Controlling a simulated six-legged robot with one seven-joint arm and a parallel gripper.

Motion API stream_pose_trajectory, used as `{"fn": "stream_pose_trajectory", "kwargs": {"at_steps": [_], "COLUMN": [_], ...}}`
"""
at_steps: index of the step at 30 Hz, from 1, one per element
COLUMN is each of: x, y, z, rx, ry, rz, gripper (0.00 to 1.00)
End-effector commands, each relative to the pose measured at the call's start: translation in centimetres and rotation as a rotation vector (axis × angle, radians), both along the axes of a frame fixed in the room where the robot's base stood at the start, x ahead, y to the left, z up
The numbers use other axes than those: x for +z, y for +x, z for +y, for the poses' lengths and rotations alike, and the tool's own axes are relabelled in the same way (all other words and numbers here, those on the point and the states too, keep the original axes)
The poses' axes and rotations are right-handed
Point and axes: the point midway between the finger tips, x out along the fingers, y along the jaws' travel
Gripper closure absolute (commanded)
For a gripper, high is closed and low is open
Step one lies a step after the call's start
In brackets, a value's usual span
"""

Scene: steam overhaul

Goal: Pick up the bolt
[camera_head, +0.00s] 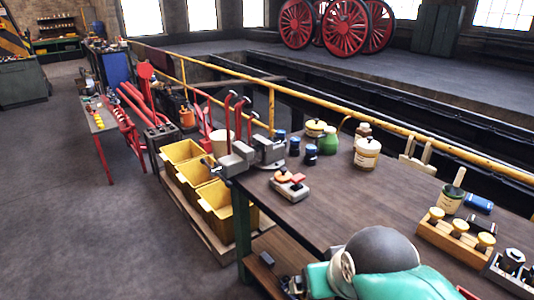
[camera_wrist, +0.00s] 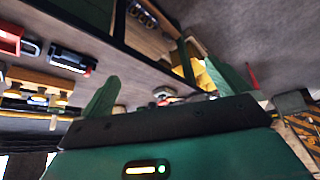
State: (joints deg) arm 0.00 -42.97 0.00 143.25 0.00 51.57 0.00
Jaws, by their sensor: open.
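I cannot make out the bolt for certain in either view. In the head view, a light tray (camera_head: 497,270) at the right edge of the workbench (camera_head: 330,205) holds small dark metal parts (camera_head: 514,257), too small to identify surely. My gripper (camera_wrist: 162,70) shows in the wrist view as two green fingers spread apart, with nothing seen between them. In the head view my grey and teal arm covers the near part of the bench and hides my gripper's fingers.
A vise (camera_head: 266,152) stands at the bench's left corner, beside yellow bins (camera_head: 217,205). A wooden rack (camera_head: 455,240) with yellow-topped pieces, a cream jar (camera_head: 367,153), a green bottle (camera_head: 329,140) and a red-and-white block (camera_head: 289,184) stand on the bench. The bench's middle is clear. A yellow railing (camera_head: 400,130) runs behind.

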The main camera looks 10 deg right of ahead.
Motion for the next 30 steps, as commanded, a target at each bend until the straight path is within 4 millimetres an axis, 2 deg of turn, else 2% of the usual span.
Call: {"fn": "stream_pose_trajectory", "kwargs": {"at_steps": [5, 10, 17, 20, 23, 26, 30], "x": [0.0, 0.0, 0.1, 0.8, 2.2, 4.0, 6.2], "y": [0.0, 0.0, 0.1, 0.9, 2.6, 5.0, 8.0], "z": [0.0, 0.0, -0.1, -0.8, -2.7, -6.0, -11.8], "rx": [0.000, 0.000, -0.004, -0.044, -0.135, -0.271, -0.476], "ry": [0.000, 0.000, 0.002, 0.022, 0.069, 0.134, 0.223], "rz": [0.000, 0.000, 0.001, 0.012, 0.036, 0.068, 0.107], "gripper": [0.00, 0.33, 0.35, 0.35, 0.35, 0.35, 0.35]}}
